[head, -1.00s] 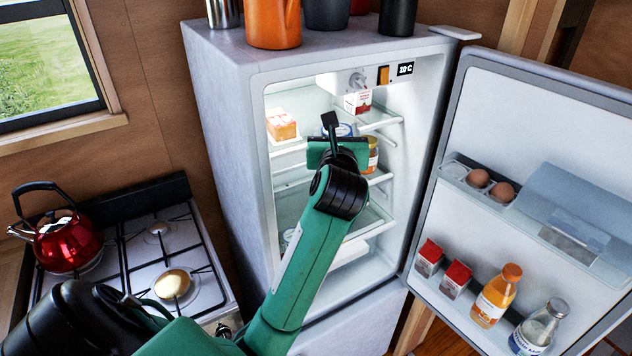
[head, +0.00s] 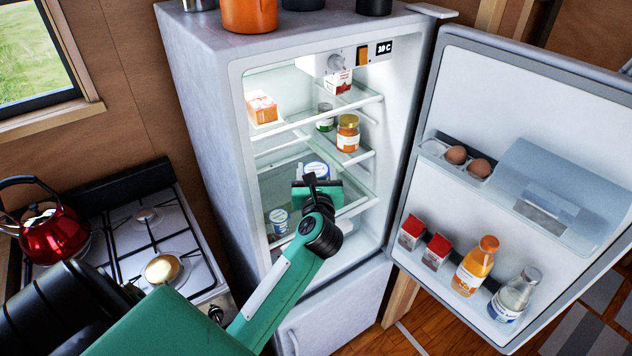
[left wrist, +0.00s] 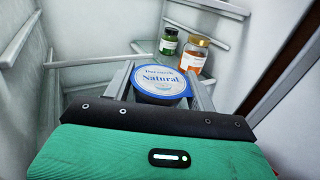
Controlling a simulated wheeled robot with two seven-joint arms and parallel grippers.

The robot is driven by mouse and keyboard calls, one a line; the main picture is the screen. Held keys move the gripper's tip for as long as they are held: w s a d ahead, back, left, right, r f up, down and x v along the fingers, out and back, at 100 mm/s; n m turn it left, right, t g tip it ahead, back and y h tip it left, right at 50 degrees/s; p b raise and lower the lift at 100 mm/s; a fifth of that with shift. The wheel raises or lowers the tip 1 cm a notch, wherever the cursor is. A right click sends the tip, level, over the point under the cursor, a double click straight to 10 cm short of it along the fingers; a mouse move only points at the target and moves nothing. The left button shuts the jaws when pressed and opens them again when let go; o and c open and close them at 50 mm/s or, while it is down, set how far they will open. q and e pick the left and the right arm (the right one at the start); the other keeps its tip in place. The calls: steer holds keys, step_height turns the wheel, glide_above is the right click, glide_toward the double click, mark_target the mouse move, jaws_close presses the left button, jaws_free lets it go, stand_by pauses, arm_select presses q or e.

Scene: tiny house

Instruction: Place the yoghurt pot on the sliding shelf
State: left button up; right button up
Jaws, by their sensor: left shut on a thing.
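My left gripper (left wrist: 160,88) is shut on a yoghurt pot with a blue and white "Natural" lid (left wrist: 160,80). In the head view this pot (head: 316,170) is inside the open fridge, lid up, just beyond my green gripper body, which hides its lower part. It is below the jar shelf and over the lower glass shelf (head: 348,207); whether it touches that shelf is hidden. A second yoghurt pot (head: 277,221) stands low at the left of the fridge. I cannot tell which shelf is the sliding one. My right gripper is not in view.
An orange jar (head: 347,135) and a green jar (head: 325,122) stand on the small shelf above right of my gripper. An orange carton (head: 262,108) stands on the upper shelf. The fridge door (head: 510,170) is open at the right, with eggs and bottles. A stove stands left.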

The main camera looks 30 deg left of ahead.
arm_select(q)
step_height(320, 180, down, 4)
steer(key=shift+r, duration=0.2)
steer(key=shift+f, duration=0.1)
steer(key=shift+f, duration=0.15)
steer(key=o, duration=1)
steer(key=shift+o, duration=0.2)
